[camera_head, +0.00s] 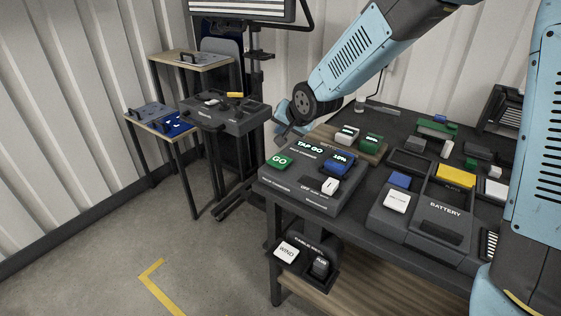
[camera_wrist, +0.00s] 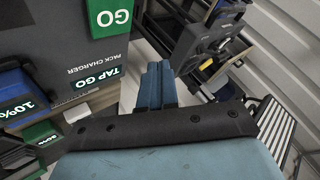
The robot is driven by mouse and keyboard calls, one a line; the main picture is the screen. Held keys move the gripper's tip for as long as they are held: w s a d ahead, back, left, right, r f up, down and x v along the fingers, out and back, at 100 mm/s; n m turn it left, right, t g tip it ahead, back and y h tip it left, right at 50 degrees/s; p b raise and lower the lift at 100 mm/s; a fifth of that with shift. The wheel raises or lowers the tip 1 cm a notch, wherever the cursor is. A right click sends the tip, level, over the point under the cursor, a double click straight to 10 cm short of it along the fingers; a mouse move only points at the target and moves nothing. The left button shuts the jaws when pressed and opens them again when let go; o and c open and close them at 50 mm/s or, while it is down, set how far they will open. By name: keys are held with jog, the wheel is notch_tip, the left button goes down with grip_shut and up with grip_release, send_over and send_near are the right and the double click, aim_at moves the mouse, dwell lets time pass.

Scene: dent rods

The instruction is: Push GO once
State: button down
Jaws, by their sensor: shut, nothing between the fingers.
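The green GO button (camera_head: 279,161) sits on the left front top of the dark pack charger (camera_head: 300,198). It also shows at the top of the wrist view (camera_wrist: 110,17), upside down. A lit TAP GO sign (camera_head: 309,147) stands behind it on the charger. My gripper (camera_head: 282,136) is shut and empty, behind and above the charger's back left corner in the head view. In the wrist view my fingers (camera_wrist: 158,68) are together, to one side of the charger and apart from the GO button. The exact height above the charger is unclear.
A blue block marked 10% (camera_head: 341,161) and a small white switch (camera_head: 330,186) are on the charger. A battery case (camera_head: 441,212) stands to the right. Cable-reel controls (camera_head: 286,252) hang below. A side table with a grey case (camera_head: 225,117) stands at left.

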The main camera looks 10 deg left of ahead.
aim_at(282, 161)
jog(key=shift+f, duration=3.7)
jog(key=shift+f, duration=0.1)
jog(key=shift+f, duration=0.25)
jog(key=shift+f, duration=0.5)
jog(key=shift+r, duration=0.95)
jog(key=shift+r, duration=2.5)
